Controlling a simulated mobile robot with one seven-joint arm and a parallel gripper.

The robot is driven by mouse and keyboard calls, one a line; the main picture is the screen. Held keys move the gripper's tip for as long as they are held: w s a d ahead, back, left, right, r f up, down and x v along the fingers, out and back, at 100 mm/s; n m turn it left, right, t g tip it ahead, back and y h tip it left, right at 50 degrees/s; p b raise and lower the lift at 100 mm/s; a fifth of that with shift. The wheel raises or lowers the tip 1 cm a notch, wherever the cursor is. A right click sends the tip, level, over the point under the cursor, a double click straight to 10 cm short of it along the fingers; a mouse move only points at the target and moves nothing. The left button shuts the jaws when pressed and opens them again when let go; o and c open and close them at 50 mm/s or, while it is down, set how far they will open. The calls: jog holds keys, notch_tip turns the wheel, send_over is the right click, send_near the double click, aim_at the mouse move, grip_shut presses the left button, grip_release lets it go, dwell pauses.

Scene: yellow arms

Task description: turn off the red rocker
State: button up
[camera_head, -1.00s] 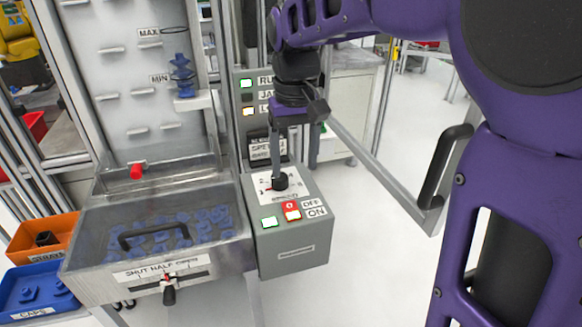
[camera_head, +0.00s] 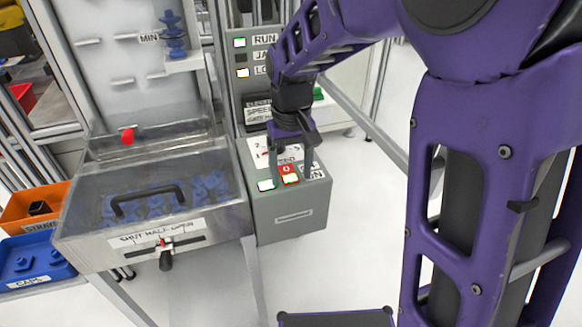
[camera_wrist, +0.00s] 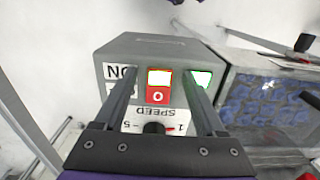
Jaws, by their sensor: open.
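The red rocker (camera_head: 288,170) is on top of the grey control box (camera_head: 290,218). Its red half carries a white 0 beside the OFF label; its other half, beside ON, glows white. In the wrist view the red half (camera_wrist: 158,96) lies between my fingers, with the lit half above it. I cannot tell which half is pressed in. My gripper (camera_head: 291,160) is open and points down over the box, its fingers straddling the rocker. In the wrist view my gripper (camera_wrist: 157,80) shows one finger partly covering the OFF label. Contact cannot be judged.
A lit green-white button (camera_head: 266,185) sits close beside the rocker. The speed dial plate (camera_head: 262,155) is behind, partly hidden. A clear-lidded hopper (camera_head: 150,235) with blue parts stands left. Blue (camera_head: 35,262) and orange (camera_head: 20,222) bins are farther left. Floor at right is open.

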grip_shut()
jog(key=r+g+p, duration=0.1)
jog(key=p, duration=0.2)
jog(key=shift+w, duration=0.15)
jog(key=g+p, duration=0.1)
jog(key=p, duration=0.1)
jog(key=shift+w+h+p, duration=0.2)
jog(key=shift+h+p, duration=0.1)
jog(key=shift+p, duration=0.1)
jog(key=shift+w+a+f+g+p, duration=0.1)
jog(key=shift+f+g+p, duration=0.1)
jog(key=shift+g+p, duration=0.3)
grip_release()
